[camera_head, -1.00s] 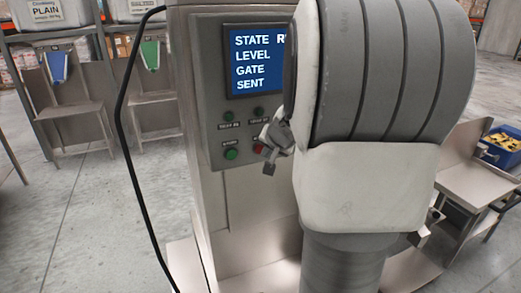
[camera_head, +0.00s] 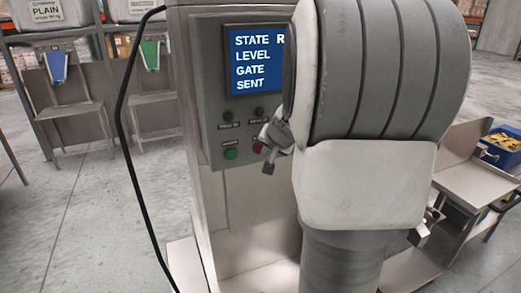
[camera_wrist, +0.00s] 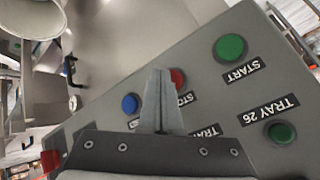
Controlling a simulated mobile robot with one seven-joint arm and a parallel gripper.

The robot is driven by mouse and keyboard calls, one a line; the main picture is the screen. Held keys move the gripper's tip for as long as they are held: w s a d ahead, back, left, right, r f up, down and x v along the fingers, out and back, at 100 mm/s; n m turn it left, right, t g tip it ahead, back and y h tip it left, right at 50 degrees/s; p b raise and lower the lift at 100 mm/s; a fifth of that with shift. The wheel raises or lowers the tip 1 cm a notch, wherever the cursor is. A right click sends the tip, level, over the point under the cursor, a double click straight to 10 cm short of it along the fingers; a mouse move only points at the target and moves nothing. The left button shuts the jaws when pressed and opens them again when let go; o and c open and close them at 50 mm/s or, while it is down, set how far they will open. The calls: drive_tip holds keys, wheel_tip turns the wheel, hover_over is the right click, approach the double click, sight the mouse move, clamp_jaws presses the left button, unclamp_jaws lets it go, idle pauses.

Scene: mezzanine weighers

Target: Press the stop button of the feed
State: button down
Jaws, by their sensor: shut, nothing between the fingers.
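The red stop button (camera_wrist: 178,77) is on the grey control panel, partly hidden behind my gripper's fingers in the wrist view; its label reads "STO", the rest covered. In the head view the red button (camera_head: 259,148) shows beside my gripper (camera_head: 269,168), which is largely hidden by my arm. My gripper (camera_wrist: 160,75) is shut and empty, its fingertips overlapping the red button's left edge in the wrist view. Whether it touches the button I cannot tell. The green start button (camera_wrist: 230,47) is to the right of it in the wrist view.
A blue button (camera_wrist: 130,104) and a green tray button (camera_wrist: 282,132) are on the same panel. The screen (camera_head: 257,62) above reads STATE R, LEVEL, GATE, SENT, its right part hidden. A black cable (camera_head: 123,130) hangs left of the cabinet. A blue crate (camera_head: 502,148) stands at right.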

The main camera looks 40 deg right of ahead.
drive_tip(key=shift+w, duration=0.25)
drive_tip(key=shift+w+d, duration=0.15)
drive_tip(key=shift+w, duration=0.25)
idle(0.6)
drive_tip(key=shift+s, duration=0.1)
idle(0.3)
drive_tip(key=shift+s+a+b, duration=0.2)
drive_tip(key=shift+s+b, duration=0.3)
drive_tip(key=shift+s, duration=0.2)
drive_tip(key=shift+s+a+b, duration=0.2)
drive_tip(key=shift+s+b, duration=0.3)
drive_tip(key=shift+s, duration=0.3)
drive_tip(key=shift+s+a+b, duration=0.2)
drive_tip(key=shift+s+b, duration=0.25)
drive_tip(key=shift+s, duration=0.4)
drive_tip(key=shift+s+a+b, duration=0.2)
drive_tip(key=shift+s+b, duration=0.3)
drive_tip(key=shift+s, duration=0.3)
